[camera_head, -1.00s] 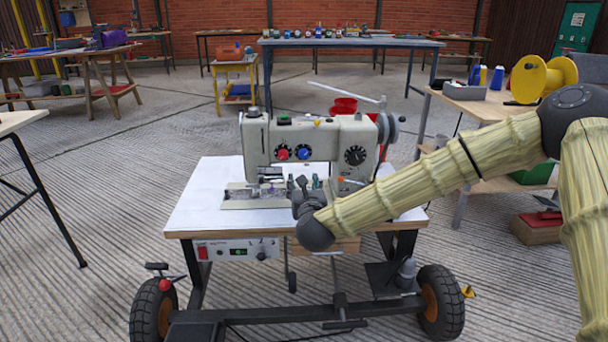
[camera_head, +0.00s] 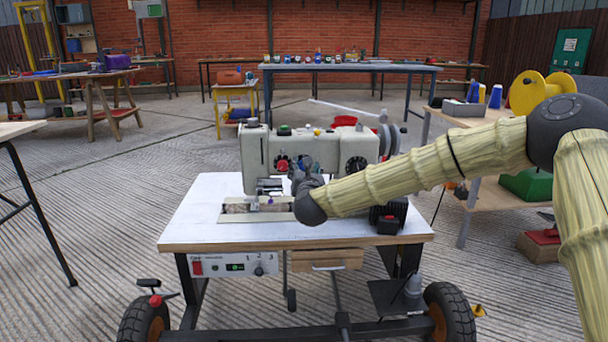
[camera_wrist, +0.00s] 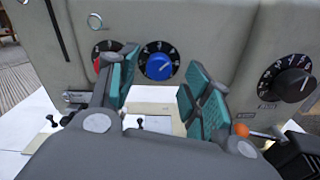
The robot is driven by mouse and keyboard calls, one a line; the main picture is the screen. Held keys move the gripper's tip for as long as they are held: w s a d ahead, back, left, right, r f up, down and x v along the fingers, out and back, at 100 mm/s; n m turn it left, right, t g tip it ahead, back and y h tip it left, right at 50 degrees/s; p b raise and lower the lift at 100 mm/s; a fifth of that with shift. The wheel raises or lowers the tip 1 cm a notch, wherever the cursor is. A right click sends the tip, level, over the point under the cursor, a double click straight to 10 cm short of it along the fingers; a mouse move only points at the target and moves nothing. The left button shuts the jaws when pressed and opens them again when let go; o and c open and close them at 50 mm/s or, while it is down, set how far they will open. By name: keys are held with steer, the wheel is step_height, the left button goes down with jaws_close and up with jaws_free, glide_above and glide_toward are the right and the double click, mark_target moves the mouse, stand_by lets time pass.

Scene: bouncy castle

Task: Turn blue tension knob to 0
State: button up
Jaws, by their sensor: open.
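The blue tension knob (camera_wrist: 159,66) is on the front of the grey sewing machine (camera_head: 330,148), with a black numbered dial around it. In the wrist view it shows between the two teal finger pads of my gripper (camera_wrist: 157,92), a little beyond them. My gripper is open and empty, facing the machine front. In the head view my gripper (camera_head: 303,170) is in front of the machine and largely covers the blue knob. The white pointer mark on the knob is too small to read for certain.
A red knob (camera_head: 282,166) is just left of the blue one, partly behind a finger in the wrist view. A larger black dial (camera_wrist: 287,83) is to the right. The machine stands on a white-topped wheeled table (camera_head: 200,215). An orange-tipped lever (camera_wrist: 242,130) is near the right finger.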

steer(key=shift+w, duration=1.05)
steer(key=c, duration=1)
steer(key=shift+r+n, duration=0.1)
steer(key=shift+n, duration=0.2)
